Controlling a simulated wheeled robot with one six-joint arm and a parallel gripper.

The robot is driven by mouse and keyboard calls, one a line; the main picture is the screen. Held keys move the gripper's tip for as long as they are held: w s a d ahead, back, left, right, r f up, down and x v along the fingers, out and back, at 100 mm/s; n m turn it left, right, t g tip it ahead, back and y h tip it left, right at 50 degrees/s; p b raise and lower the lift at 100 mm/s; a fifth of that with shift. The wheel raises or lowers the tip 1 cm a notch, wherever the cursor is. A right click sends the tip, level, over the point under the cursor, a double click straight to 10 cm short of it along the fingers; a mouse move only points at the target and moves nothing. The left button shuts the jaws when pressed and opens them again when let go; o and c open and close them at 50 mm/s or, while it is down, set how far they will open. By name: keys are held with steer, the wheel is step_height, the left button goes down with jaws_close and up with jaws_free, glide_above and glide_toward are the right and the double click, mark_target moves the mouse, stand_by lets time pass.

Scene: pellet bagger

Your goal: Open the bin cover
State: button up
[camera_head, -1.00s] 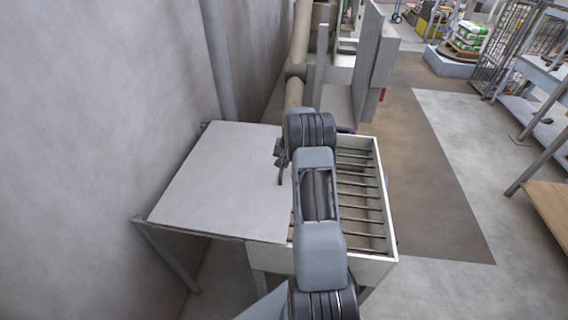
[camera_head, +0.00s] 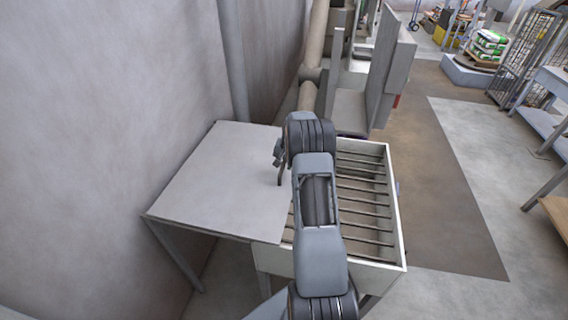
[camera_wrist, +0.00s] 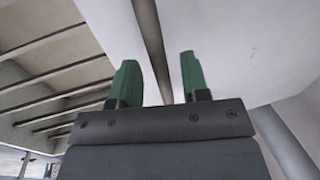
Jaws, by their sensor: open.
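The bin cover (camera_head: 215,180) is a flat pale grey panel. In the head view it lies to the left of the open part of the bin (camera_head: 335,258), a pale box with several dark bars across its top. The cover also shows in the wrist view (camera_wrist: 235,50), on the right. My gripper (camera_wrist: 155,80) has two green fingers spread apart, with a dark narrow bar (camera_wrist: 152,40) showing between them. I cannot tell whether the fingers touch it. In the head view my arm hides most of the gripper and part of the cover's right edge.
A wall (camera_head: 90,120) stands close on the left, with a vertical pipe (camera_head: 233,60) beside it. Grey machine panels (camera_head: 385,65) rise behind the bin. Open floor (camera_head: 475,150) lies to the right, with a workbench (camera_head: 545,118) at the far right.

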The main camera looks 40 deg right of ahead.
step_height(320, 180, up, 14)
steer(key=s+d+b, duration=0.1)
steer(key=s+b, duration=0.1)
steer(key=shift+d+f, duration=0.25)
steer(key=shift+d, duration=0.1)
stand_by(0.4)
steer(key=s+a+r+n+t, duration=0.1)
steer(key=s+a+n, duration=0.3)
steer(key=s+a, duration=0.7)
steer(key=s+a+r+n+t+h, duration=0.1)
steer(key=s+a+r+n, duration=0.3)
steer(key=s+a, duration=0.8)
steer(key=a+n, duration=0.1)
steer(key=a, duration=0.5)
steer(key=shift+s+r+n+t, duration=0.25)
steer(key=shift+s+n+t, duration=0.05)
steer(key=shift+t, duration=0.1)
